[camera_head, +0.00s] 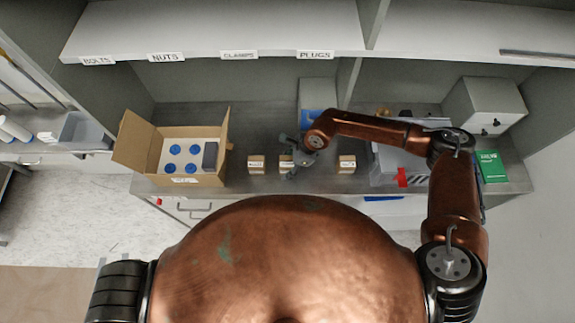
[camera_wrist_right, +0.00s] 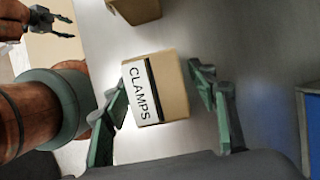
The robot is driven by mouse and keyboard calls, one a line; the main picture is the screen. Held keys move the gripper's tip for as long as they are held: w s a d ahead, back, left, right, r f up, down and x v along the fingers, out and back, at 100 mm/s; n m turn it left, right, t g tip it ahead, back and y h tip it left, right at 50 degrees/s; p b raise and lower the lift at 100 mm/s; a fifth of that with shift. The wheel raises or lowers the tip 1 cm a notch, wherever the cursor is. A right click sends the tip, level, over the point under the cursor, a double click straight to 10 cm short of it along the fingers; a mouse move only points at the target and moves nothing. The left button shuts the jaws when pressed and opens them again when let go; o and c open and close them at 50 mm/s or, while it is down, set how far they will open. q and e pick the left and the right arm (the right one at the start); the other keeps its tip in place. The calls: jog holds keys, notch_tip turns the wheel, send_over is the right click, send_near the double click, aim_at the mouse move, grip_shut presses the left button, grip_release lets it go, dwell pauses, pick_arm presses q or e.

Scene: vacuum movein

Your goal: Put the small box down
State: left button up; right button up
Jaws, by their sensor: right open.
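The small cardboard box with the CLAMPS label (camera_wrist_right: 172,85) sits on the grey counter (camera_wrist_right: 255,60), between the fingers of my right gripper (camera_wrist_right: 155,80). The fingers are open on either side of it; I cannot tell whether either touches it. In the head view my right gripper (camera_head: 293,166) is low over the counter and partly hides this box (camera_head: 285,160). My left gripper (camera_wrist_right: 56,24) shows at the top left of the wrist view, open and empty. It is not visible in the head view.
Two other small boxes stand left (camera_head: 256,164) and right (camera_head: 346,163) of my right gripper. An open carton (camera_head: 200,180) with blue-topped items stands further left. A grey bin (camera_head: 388,168) and a green box (camera_head: 491,165) are at right. A labelled shelf (camera_head: 225,35) overhangs the back.

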jog(key=b+v, duration=0.1)
jog(key=v, duration=1.1)
jog(key=shift+b, duration=0.3)
